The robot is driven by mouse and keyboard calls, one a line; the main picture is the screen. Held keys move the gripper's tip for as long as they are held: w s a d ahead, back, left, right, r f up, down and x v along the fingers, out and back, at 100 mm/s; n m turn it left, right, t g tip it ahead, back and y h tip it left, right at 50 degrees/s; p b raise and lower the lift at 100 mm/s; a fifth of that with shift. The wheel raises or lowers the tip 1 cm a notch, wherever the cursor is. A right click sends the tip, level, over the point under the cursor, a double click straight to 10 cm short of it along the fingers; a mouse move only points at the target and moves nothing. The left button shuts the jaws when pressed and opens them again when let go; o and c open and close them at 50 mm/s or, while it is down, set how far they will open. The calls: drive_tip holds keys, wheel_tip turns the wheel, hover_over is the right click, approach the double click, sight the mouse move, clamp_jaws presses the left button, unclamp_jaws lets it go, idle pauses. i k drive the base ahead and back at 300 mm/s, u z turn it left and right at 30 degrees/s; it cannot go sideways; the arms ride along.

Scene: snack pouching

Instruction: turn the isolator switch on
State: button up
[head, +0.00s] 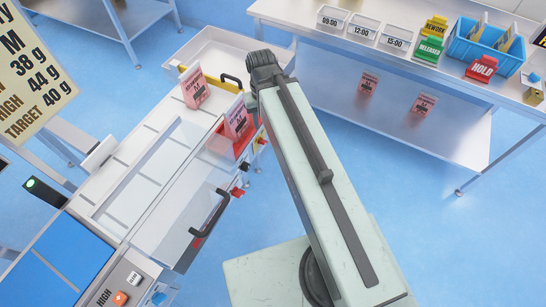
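Small red switch-like parts sit along the right side of the white conveyor machine (122,190). One red knob (237,192) is beside the dark door handle (211,213). Another red and yellow part (261,141) is farther up, close to my arm. I cannot tell for certain which is the isolator switch, and its on or off position is too small to read. My arm rises from the bottom right and ends in a dark joint near the top middle. My gripper is not visible; the arm hides what lies behind it.
Pink pouches (195,89) (237,117) stand by the machine; the second is at a red tray (222,146). A green light (31,184) glows at left. A white table (402,62) with labelled bins and a blue crate (487,43) spans the upper right. Blue floor right of my arm is clear.

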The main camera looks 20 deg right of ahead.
sight(264, 142)
drive_tip(key=k, duration=1.3)
drive_tip(key=u, duration=3.25)
drive_tip(key=k, duration=1.6)
drive_tip(key=z, duration=1.7)
drive_tip(key=i, duration=1)
drive_tip(key=u, duration=0.05)
